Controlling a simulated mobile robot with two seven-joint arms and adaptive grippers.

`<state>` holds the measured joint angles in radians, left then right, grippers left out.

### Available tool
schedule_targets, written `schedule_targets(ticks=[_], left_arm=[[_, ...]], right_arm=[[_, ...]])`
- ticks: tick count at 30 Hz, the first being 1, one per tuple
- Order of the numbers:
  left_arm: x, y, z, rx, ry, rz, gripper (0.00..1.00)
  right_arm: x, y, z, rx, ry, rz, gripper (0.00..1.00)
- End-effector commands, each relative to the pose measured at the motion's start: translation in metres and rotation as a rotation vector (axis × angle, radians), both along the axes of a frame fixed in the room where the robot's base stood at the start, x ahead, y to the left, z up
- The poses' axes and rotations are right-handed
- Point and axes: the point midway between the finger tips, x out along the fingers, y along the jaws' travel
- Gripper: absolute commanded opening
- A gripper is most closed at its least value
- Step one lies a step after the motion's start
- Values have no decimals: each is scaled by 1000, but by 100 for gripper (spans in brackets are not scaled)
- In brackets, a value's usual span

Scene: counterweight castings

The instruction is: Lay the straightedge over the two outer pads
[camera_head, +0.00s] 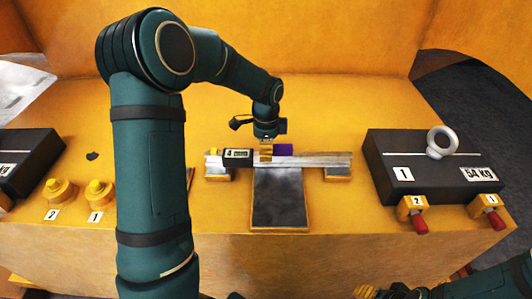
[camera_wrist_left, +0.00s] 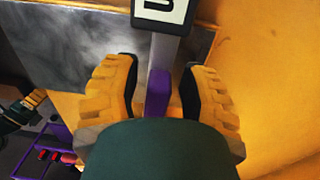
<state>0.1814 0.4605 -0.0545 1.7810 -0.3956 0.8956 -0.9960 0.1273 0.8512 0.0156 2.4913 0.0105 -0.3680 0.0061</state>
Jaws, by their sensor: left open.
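The straightedge (camera_head: 318,159) is a long silvery bar with a "4 mm" display and a purple grip (camera_head: 284,150). It spans the left outer pad (camera_head: 218,174) and the right outer pad (camera_head: 338,173) and appears to rest on both. My left gripper (camera_head: 266,153) is open at the bar's middle. In the left wrist view its fingers stand on both sides of the purple grip (camera_wrist_left: 159,90), with gaps visible. My right gripper (camera_head: 366,291) shows only partly at the bottom edge; its jaws are unclear.
A dark plate (camera_head: 279,198) lies between the pads. A black 54 kg casting (camera_head: 425,160) with a ring stands at right, with two red-ended clamps (camera_head: 413,208) before it. Another black casting (camera_head: 28,150) and yellow knobs (camera_head: 98,194) are at left. The back of the bench is clear.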

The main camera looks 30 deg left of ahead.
Motion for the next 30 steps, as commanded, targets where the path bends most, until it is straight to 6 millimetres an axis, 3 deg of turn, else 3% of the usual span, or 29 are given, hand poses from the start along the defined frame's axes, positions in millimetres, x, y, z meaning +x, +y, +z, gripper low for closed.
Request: schedule_targets(ticks=[9, 15, 30], left_arm=[[3, 1, 68, 1, -5, -1, 42], [3, 2, 94, 1, -3, -1, 42], [3, 2, 102, 0, -1, -1, 42]], right_arm=[[3, -1, 10, -2, -7, -6, 57], [4, -1, 13, -2, -11, -8, 57], [5, -1, 14, -2, -11, -8, 57]])
